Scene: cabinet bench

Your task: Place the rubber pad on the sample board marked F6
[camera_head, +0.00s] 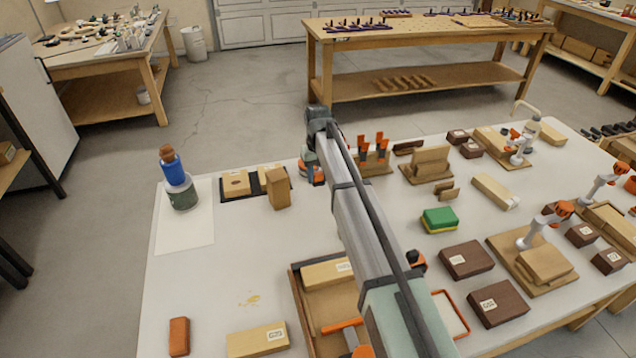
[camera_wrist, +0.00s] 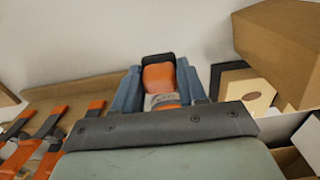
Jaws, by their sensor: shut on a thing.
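My gripper (camera_wrist: 159,88) is shut on an orange thing with a black end (camera_wrist: 159,76). In the head view my gripper (camera_head: 312,172) is low over the back of the bench, partly hidden by my arm. I cannot tell whether the held thing is the rubber pad. Pale labelled blocks lie at the front (camera_head: 257,340) and in a wooden tray (camera_head: 300,310). Dark brown labelled blocks lie at the right (camera_head: 467,260) and front right (camera_head: 497,303). The label letters are too small to read, so I cannot tell which is F6.
Left of my gripper, a black tray (camera_head: 228,198) holds pale blocks, with a taller tan block (camera_head: 278,188) beside it. Orange-tipped clamps (camera_head: 373,148) stand right of my gripper. A blue bottle (camera_head: 171,166), a green-yellow sponge (camera_head: 439,220) and an orange block (camera_head: 179,336) also stand on the bench.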

